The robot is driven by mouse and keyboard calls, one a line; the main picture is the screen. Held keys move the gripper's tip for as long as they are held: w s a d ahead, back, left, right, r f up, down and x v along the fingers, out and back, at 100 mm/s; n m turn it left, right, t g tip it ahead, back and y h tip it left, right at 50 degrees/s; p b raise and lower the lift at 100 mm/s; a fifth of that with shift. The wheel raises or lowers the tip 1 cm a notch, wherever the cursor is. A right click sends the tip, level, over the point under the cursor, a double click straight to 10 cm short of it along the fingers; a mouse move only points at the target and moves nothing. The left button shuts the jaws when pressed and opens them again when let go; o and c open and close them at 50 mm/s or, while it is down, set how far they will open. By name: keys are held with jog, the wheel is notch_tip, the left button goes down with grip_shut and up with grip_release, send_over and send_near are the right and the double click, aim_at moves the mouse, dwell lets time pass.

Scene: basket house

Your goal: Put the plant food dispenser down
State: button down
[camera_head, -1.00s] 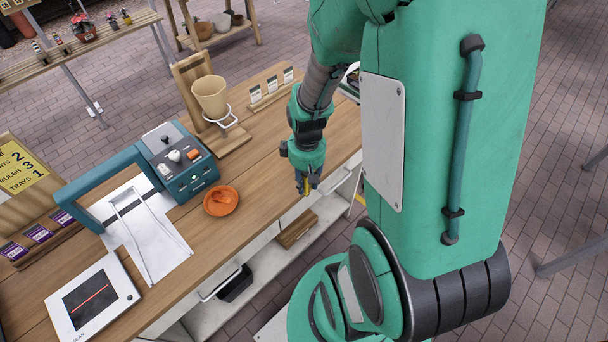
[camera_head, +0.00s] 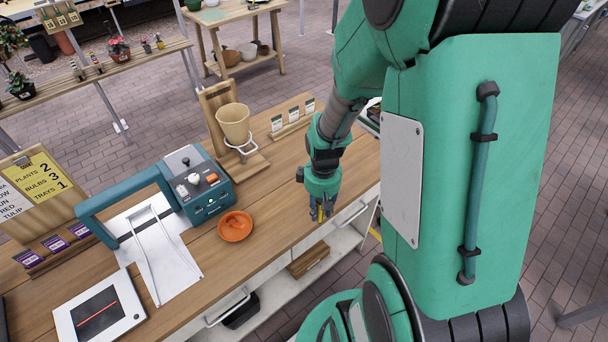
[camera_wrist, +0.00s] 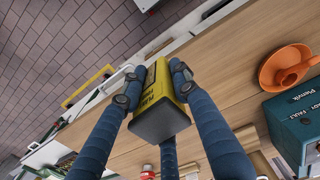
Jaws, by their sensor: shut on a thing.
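The plant food dispenser is a yellow box with a dark end and black lettering. It shows large in the wrist view (camera_wrist: 160,104) and as a small yellow patch in the head view (camera_head: 319,213). My gripper (camera_head: 322,211) is shut on it, with blue fingers on both sides in the wrist view (camera_wrist: 152,82). The gripper hangs at the front edge of the wooden counter (camera_head: 277,207), right of the orange dish. Whether the dispenser touches the counter cannot be told; its lower side is hidden.
The orange dish (camera_head: 235,227) holds a small orange item. A teal machine (camera_head: 205,190), a pot in a ring stand (camera_head: 233,123), seed-packet cards (camera_head: 292,118) and a scan pad (camera_head: 100,308) stand on the counter. Bare wood lies between the dish and my gripper.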

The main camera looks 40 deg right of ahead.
jog(key=w+d+p, duration=0.1)
jog(key=w+d, duration=0.2)
jog(key=w, duration=0.5)
jog(key=w+d+m+p, duration=0.1)
jog(key=w+d, duration=0.3)
jog(key=w, duration=0.4)
jog(key=shift+d+p, duration=0.15)
jog(key=shift+p, duration=0.5)
jog(key=shift+w, duration=0.25)
jog(key=w+d, duration=0.3)
jog(key=w, duration=0.4)
jog(key=w+d+f, duration=0.1)
jog(key=w+d, duration=0.3)
jog(key=w, duration=0.3)
jog(key=shift+f, duration=0.2)
jog(key=shift+f, duration=1.75)
jog(key=shift+f, duration=0.2)
